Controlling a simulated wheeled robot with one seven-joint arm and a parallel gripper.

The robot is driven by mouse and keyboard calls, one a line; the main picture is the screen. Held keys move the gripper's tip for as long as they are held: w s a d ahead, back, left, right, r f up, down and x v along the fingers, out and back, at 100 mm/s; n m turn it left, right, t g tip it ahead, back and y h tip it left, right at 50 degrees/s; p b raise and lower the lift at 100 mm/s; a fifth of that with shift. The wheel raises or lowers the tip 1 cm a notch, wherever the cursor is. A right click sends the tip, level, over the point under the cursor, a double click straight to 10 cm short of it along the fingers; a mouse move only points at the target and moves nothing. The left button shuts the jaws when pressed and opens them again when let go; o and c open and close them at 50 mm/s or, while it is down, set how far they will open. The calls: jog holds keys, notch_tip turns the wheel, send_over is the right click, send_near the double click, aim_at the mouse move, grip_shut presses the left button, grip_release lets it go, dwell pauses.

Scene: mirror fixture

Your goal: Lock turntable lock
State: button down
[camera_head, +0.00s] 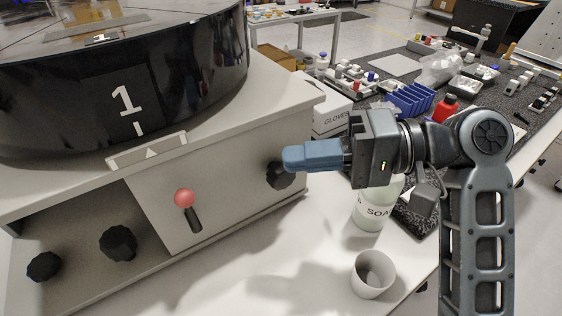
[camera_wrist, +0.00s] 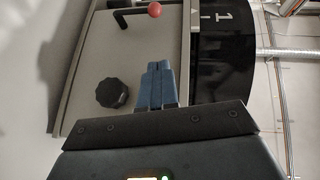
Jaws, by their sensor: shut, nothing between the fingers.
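The turntable (camera_head: 205,62) is a glossy black drum marked "1" on top of a pale cabinet. On the cabinet's front panel, a black lever with a red ball (camera_head: 184,198) stands out, with the ball above the dark handle. The red ball also shows at the top of the wrist view (camera_wrist: 154,10). My gripper (camera_head: 288,158) has blue fingers, which are shut and empty. In the head view it is right of the lever, in front of a black knob (camera_head: 278,176) that it partly hides. In the wrist view, the fingers (camera_wrist: 158,66) point towards the panel, beside the knob (camera_wrist: 111,93).
Two more black knobs (camera_head: 118,243) (camera_head: 43,267) are at the lower left in the cabinet's recess. A soap bottle (camera_head: 369,212) and a white cup (camera_head: 373,274) stand on the white table below my arm. A gloves box (camera_head: 330,117) and a cluttered bench are behind.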

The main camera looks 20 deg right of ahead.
aim_at(187, 206)
jog(key=a+f+b, duration=0.2)
jog(key=a+b, duration=0.2)
jog(key=a, duration=0.7)
jog(key=shift+w+b, duration=0.3)
jog(key=shift+w, duration=0.05)
jog(key=shift+w+a+r, duration=0.1)
jog(key=shift+a, duration=0.05)
